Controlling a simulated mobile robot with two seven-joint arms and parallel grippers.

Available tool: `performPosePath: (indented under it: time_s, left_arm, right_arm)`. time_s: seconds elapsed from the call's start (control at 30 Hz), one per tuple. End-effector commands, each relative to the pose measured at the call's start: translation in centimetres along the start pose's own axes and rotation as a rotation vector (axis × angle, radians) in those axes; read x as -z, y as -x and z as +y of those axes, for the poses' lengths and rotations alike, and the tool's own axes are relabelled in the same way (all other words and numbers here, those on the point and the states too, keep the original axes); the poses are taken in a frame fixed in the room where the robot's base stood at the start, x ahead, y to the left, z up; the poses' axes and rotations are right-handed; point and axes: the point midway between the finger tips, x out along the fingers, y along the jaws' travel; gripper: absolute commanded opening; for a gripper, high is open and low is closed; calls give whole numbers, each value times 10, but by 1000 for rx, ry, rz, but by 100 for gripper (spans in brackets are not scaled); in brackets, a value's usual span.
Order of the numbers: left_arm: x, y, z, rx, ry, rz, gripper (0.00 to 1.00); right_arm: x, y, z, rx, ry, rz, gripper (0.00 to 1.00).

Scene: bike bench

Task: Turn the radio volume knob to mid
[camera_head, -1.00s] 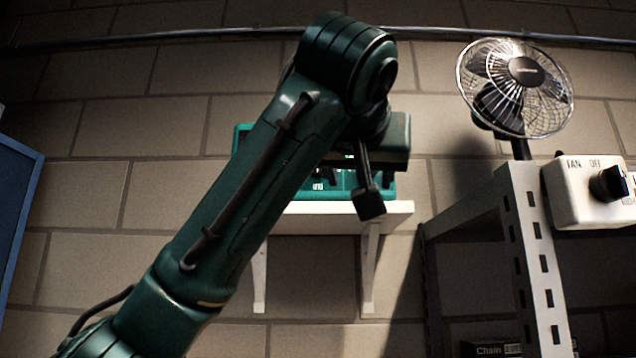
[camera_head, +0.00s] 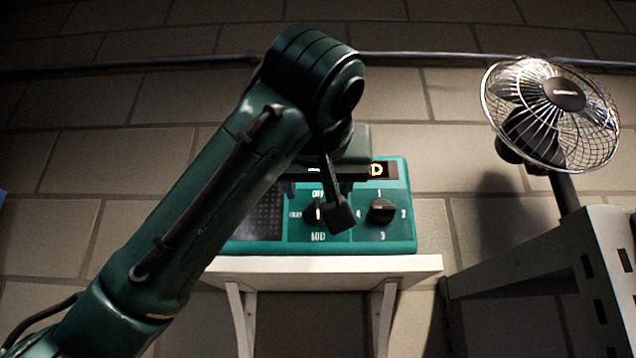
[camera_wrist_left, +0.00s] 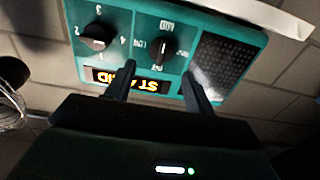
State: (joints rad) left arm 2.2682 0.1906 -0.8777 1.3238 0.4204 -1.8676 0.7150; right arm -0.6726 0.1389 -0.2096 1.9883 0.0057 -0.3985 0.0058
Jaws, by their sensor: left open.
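The teal radio (camera_head: 405,235) stands on a white wall shelf. Its volume knob (camera_wrist_left: 161,53), a dark knob with MID and LOW lettering around it, shows in the left wrist view, where the radio appears upside down. In the head view this knob (camera_head: 312,212) is partly hidden by my arm. My left gripper (camera_wrist_left: 159,82) is open, its two fingers pointing at the radio face, one to each side of the knob's column. I cannot tell whether they touch anything. Which label the knob points at is unclear. My right gripper is not in view.
A second dark knob (camera_head: 382,211), numbered 1 to 4, sits right of the volume knob. A lit display (camera_wrist_left: 127,80) and a speaker grille (camera_wrist_left: 218,62) share the face. The white shelf (camera_head: 420,264) lies below. A fan (camera_head: 552,115) and metal rack (camera_head: 600,245) stand at right.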

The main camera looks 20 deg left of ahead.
Motion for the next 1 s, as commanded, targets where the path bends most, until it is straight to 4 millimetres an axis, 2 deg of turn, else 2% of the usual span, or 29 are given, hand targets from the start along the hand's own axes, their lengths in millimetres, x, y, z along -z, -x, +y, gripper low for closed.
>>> performPosePath:
  time_s: [0.1,0.23,0.63,1.0]
  left_arm:
    - [2,-21,0,1,0,-3,54]
    - [2,-35,0,1,0,-1,54]
    - [0,-42,0,-1,1,0,54]
    - [0,-42,0,-1,1,1,24]
  right_arm:
    - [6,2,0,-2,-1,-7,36]
    - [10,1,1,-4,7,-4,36]
    - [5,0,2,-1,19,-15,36]
    - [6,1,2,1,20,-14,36]
